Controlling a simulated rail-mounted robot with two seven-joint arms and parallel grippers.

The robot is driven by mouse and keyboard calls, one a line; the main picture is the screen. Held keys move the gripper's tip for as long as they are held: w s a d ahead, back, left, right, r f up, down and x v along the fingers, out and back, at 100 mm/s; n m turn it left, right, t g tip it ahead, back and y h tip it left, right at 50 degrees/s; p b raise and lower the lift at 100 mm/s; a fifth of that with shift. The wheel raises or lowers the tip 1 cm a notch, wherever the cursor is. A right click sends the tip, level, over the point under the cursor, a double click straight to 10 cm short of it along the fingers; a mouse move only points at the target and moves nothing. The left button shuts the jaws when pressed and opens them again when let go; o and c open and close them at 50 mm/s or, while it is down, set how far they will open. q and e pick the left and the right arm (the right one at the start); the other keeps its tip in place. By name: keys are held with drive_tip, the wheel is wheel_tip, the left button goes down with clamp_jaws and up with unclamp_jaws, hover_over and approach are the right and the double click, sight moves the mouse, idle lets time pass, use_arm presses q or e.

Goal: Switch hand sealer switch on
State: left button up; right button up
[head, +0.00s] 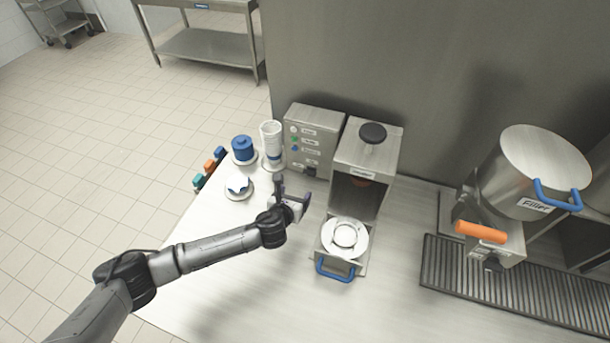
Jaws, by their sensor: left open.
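A grey metal control box (312,142) stands at the back of the steel worktop. Its front carries a column of small coloured buttons or switches with labels too small to read, and a dark part low on the right. I cannot tell which one is the hand sealer switch or how it is set. The sealer-like machine (365,165), with a black knob on top and a blue handle in front, stands right of the box. My left gripper (293,189) is open in front of the box's lower part, its fingers pointing at it. No contact is clear. My right gripper is out of view.
A stack of white cups (271,138), a blue round container (243,149) and a small dish (239,187) stand left of the box. A large filler pot (540,165) and a black drain grate (515,285) are at right. The front worktop is clear.

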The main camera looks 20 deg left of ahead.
sight(310, 172)
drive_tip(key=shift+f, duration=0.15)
use_arm(q)
drive_tip(key=shift+m, duration=0.3)
drive_tip(key=b+x, duration=0.3)
drive_tip(key=x, duration=0.8)
drive_tip(key=shift+w+a+f+b, duration=0.1)
drive_tip(key=shift+w+f+b, duration=0.2)
drive_tip(key=shift+b, duration=0.05)
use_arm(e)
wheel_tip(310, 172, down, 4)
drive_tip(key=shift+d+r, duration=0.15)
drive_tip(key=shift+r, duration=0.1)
use_arm(q)
drive_tip(key=shift+b+x, duration=0.45)
drive_tip(key=shift+x, duration=0.55)
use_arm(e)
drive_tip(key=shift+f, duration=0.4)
use_arm(q)
drive_tip(key=shift+r, duration=0.15)
drive_tip(key=shift+c, duration=0.2)
drive_tip(key=c, duration=0.9)
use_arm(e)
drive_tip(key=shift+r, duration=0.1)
